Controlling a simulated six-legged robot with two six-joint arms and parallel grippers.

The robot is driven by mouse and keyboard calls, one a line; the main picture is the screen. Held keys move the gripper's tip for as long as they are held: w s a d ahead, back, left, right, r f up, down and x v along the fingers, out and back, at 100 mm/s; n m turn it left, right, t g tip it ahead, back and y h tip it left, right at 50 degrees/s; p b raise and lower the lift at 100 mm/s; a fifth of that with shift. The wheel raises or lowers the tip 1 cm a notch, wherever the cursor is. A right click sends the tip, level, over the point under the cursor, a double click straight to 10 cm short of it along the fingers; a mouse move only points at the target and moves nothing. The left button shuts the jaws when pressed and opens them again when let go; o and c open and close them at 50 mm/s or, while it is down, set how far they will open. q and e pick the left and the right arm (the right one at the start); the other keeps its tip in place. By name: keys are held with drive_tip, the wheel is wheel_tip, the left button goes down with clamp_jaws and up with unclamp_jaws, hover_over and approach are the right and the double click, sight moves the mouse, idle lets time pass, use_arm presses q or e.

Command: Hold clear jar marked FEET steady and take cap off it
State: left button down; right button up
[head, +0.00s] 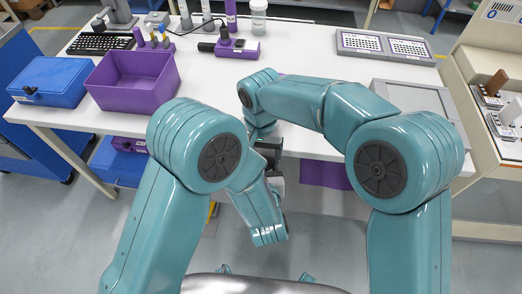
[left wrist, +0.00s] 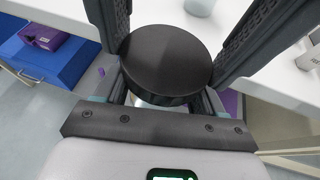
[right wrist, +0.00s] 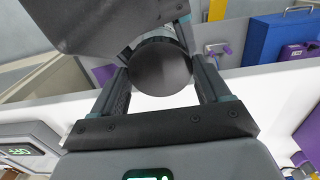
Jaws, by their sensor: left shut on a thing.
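A round black cap (left wrist: 166,62) faces up at my left wrist camera. A pale strip of the clear jar (left wrist: 150,102) shows just below it; the FEET label is not visible. My left gripper (left wrist: 163,92) is shut on the jar body under the cap. My right gripper (right wrist: 160,78) has its fingers spread on either side of the cap, which also shows in the right wrist view (right wrist: 160,68). Its fingers look apart from the cap's rim. In the head view, my arms hide the jar and most of both grippers, near the table's front edge.
On the white table (head: 300,65) stand a purple bin (head: 130,80), a blue case (head: 52,80), a keyboard (head: 100,43), a purple device (head: 235,47) and a white pot (head: 258,18). A key tray (head: 386,46) and a grey panel (head: 420,97) lie at right. The table's middle is clear.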

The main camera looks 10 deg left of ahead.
drive_tip(key=n, duration=0.3)
drive_tip(key=o, duration=1.1)
drive_tip(key=shift+r, duration=0.15)
wheel_tip(320, 180, up, 4)
drive_tip(key=shift+r, duration=0.2)
wheel_tip(320, 180, up, 3)
drive_tip(key=m, duration=0.2)
drive_tip(key=shift+m, duration=0.3)
wheel_tip(320, 180, down, 8)
drive_tip(key=shift+r, duration=0.15)
